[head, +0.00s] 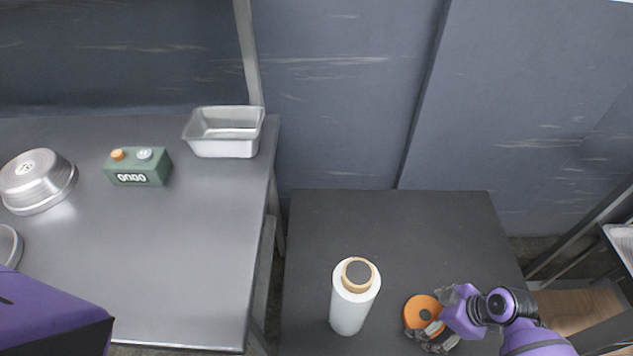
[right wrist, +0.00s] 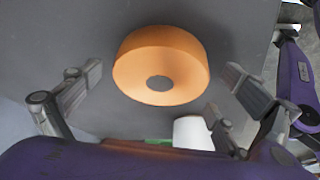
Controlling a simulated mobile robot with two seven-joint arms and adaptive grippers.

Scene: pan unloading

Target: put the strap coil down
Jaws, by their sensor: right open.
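The orange strap coil (head: 421,309) is at the front right of the dark table (head: 390,225). In the right wrist view the coil (right wrist: 160,68) shows as a short orange ring with a dark hole. My right gripper (head: 430,335) is at the coil in the head view. In the right wrist view my right gripper (right wrist: 165,85) has its fingers spread wide on both sides of the coil, with gaps between them and it. Whether the coil's base rests flat on the table is hard to tell. My left gripper does not show.
A white wrap roll (head: 349,300) stands upright left of the coil. A steel counter (head: 190,270) on the left holds a metal pan (head: 225,148), a green timer box (head: 138,168) and a round metal bowl (head: 38,182). The back of the dark table is clear.

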